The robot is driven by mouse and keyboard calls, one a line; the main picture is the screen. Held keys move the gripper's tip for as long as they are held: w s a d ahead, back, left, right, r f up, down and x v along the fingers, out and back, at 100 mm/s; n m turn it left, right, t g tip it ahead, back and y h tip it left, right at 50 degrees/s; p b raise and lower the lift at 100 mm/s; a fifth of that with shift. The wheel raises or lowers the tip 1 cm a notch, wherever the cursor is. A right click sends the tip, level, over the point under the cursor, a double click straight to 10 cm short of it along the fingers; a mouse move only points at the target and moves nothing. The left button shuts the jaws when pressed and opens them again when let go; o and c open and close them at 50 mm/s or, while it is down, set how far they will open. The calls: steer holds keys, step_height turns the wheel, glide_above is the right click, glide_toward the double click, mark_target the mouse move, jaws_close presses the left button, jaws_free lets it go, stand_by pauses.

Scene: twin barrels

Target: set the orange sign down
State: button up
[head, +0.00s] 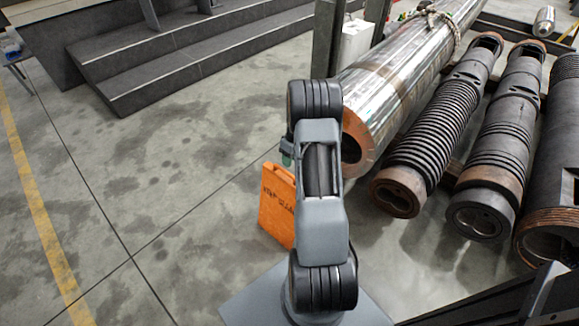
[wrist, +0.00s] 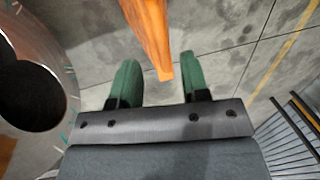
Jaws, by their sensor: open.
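The orange sign (head: 277,206) is an upright panel with dark lettering. In the head view it shows just left of my arm, which covers its right part. It appears to stand on the concrete floor; its contact with the floor is partly hidden. In the wrist view the sign (wrist: 151,38) is seen edge-on, with its near end between my green fingers. My gripper (wrist: 159,64) is open, with a gap on both sides of the sign. In the head view only a bit of green finger shows at the sign's top edge.
A large shiny metal cylinder (head: 405,72) lies right of the sign, its open end close by. Dark ribbed barrels (head: 432,130) lie farther right. Grey steps (head: 170,50) stand at the back left. The floor (head: 150,190) left of the sign is clear.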

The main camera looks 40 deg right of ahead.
steer(key=s+a+r+t+h, duration=0.1)
steer(key=s+a+r, duration=0.1)
steer(key=a+r, duration=1.2)
steer(key=s+a+r+m+t, duration=0.1)
steer(key=s+a+r, duration=0.3)
steer(key=s, duration=0.3)
steer(key=s+a+r+m+t+h, duration=0.1)
steer(key=s+a+r, duration=0.3)
steer(key=s+a, duration=0.2)
steer(key=shift+s+a+p, duration=0.3)
steer(key=shift+s+a, duration=0.05)
steer(key=shift+a, duration=0.2)
step_height(320, 180, up, 26)
steer(key=t+p, duration=0.1)
steer(key=p, duration=2.3)
steer(key=shift+a, duration=0.1)
